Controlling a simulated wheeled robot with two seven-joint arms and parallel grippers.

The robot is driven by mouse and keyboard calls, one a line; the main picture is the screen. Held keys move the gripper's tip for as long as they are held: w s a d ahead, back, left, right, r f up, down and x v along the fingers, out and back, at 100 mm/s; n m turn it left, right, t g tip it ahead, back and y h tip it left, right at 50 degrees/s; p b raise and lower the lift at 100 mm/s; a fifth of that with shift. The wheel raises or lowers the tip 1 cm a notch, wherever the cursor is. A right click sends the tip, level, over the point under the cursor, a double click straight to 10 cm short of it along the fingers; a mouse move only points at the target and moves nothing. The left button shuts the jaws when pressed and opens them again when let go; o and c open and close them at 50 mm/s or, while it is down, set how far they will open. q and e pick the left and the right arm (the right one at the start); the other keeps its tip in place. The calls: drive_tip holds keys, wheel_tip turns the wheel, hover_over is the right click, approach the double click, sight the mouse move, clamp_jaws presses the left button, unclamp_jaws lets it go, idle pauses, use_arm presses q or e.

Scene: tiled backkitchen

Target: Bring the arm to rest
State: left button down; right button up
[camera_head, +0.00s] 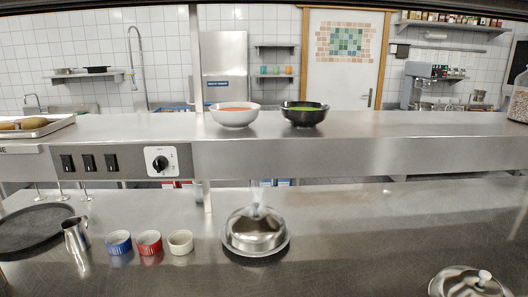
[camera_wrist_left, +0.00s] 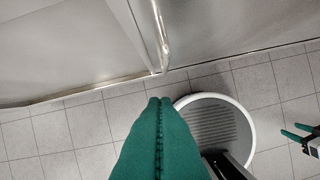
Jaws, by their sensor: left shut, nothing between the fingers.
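My left gripper (camera_wrist_left: 160,102) shows in the left wrist view as two green fingers pressed together, with nothing between them. It hangs over the tiled floor, in front of the steel counter side. My right gripper (camera_wrist_left: 296,132) is at the right edge of the left wrist view. Its two green fingers stand apart with nothing visible between them. Neither gripper shows in the head view.
The steel worktop (camera_head: 340,240) carries a domed steel cover (camera_head: 255,230), another lid (camera_head: 468,283), three ramekins (camera_head: 149,243), a steel jug (camera_head: 75,237) and a dark round tray (camera_head: 32,231). Two bowls (camera_head: 234,117) stand on the shelf above. Floor tiles (camera_wrist_left: 70,130) around my left gripper look clear.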

use_arm(q)
wheel_tip(320, 180, down, 16)
drive_tip(key=s+b, duration=0.2)
drive_tip(key=b, duration=0.1)
drive_tip(key=s+a+f+g+b, duration=0.1)
drive_tip(key=s+f+b, duration=0.1)
drive_tip(key=s+f, duration=0.6)
drive_tip(key=s+a+f+g+b, duration=0.1)
drive_tip(key=s+a+f+b, duration=0.1)
drive_tip(key=s+f, duration=0.7)
wheel_tip(320, 180, down, 6)
drive_tip(key=shift+s+f, duration=0.2)
drive_tip(key=shift+a, duration=0.1)
